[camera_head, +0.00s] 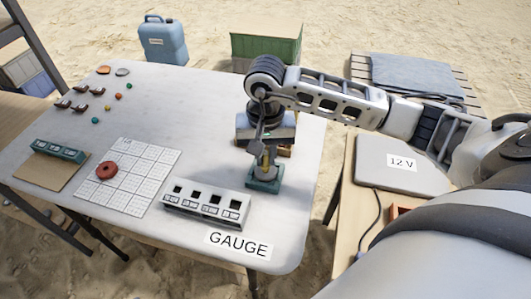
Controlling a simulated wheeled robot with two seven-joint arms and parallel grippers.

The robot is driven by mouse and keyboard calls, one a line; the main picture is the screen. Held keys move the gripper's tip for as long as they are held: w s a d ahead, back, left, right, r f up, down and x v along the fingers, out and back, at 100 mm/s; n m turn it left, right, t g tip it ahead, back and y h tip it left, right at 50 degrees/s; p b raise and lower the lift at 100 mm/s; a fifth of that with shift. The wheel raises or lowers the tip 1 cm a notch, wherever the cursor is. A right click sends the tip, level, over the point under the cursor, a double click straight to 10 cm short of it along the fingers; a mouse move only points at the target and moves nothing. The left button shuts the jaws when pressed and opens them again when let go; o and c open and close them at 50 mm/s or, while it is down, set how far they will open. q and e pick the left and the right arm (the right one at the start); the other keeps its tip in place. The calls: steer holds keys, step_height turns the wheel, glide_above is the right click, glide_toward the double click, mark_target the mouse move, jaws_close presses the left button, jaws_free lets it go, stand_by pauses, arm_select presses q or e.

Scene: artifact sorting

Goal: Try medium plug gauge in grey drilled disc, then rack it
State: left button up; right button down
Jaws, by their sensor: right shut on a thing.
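My right gripper (264,151) points down over a teal block (263,184) near the table's front right. It is shut on a narrow brass-coloured piece (265,161), which looks like the plug gauge; its size cannot be told. The piece's lower end is at the top of the teal block, and whether it sits in a hole is hidden. I cannot make out a grey drilled disc there. A grey rack (207,205) with several square dark openings stands just left of the block, behind the GAUGE label (238,245). My left gripper is not in view.
A red ring (106,171) lies on a white grid sheet (142,163). A slotted teal holder (59,151) stands at the left. Small beads and dark pieces lie at the back left. A brown item (285,151) sits behind the block. The table's (180,100) middle is clear.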

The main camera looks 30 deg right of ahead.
mark_target(265, 152)
steer(key=shift+f+b, duration=0.45)
steer(key=shift+b, duration=0.05)
stand_by(0.8)
stand_by(1.1)
steer(key=shift+r+p, duration=1.3)
steer(key=shift+r, duration=1.25)
